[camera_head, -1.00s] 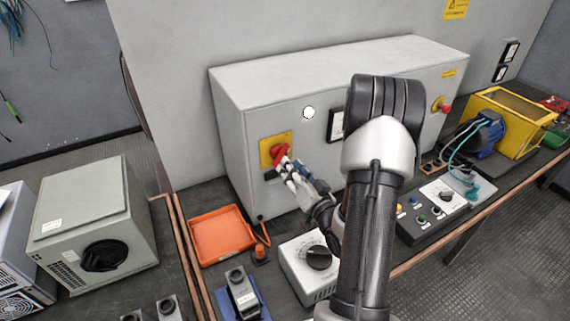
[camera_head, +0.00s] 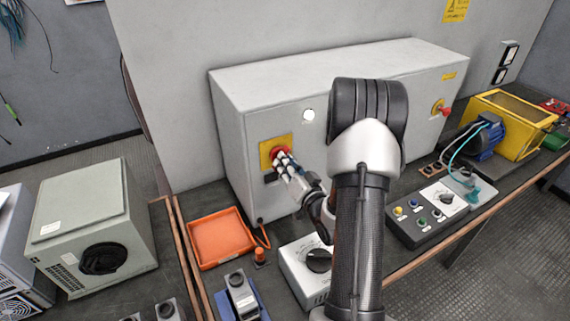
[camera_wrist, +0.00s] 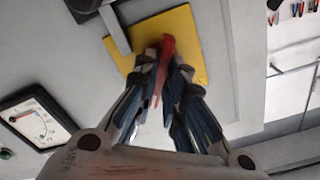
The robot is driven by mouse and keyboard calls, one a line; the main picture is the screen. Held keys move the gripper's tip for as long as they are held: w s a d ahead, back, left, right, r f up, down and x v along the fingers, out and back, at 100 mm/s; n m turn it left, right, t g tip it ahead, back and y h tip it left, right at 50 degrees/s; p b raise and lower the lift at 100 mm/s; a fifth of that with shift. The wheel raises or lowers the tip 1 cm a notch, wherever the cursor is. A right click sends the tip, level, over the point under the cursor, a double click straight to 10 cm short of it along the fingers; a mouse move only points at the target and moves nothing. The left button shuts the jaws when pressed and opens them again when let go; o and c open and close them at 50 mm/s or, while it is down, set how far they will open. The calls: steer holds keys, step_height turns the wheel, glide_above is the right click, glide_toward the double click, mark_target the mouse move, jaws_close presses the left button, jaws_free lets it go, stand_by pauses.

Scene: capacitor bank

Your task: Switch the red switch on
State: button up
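The red switch (camera_head: 279,153) is a rotary handle on a yellow square plate on the front of the grey cabinet (camera_head: 233,130). In the wrist view the red handle (camera_wrist: 167,52) stands between my two fingertips, with the yellow plate (camera_wrist: 190,35) behind it. My gripper (camera_head: 285,161) is at the switch and its fingers close in on both sides of the handle; they look shut on it. The gripper also shows in the wrist view (camera_wrist: 163,68). The fingers hide part of the handle, and its exact angle is hard to read.
A white indicator (camera_head: 308,115) and a dial meter (camera_wrist: 35,115) are on the cabinet front. A second red knob (camera_head: 446,111) is at its right. An orange tray (camera_head: 222,238), a white dial box (camera_head: 300,272) and a button panel (camera_head: 425,215) stand on the bench.

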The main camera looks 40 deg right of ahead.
jaws_close()
steer(key=shift+m, duration=1.1)
steer(key=o, duration=0.6)
jaws_free()
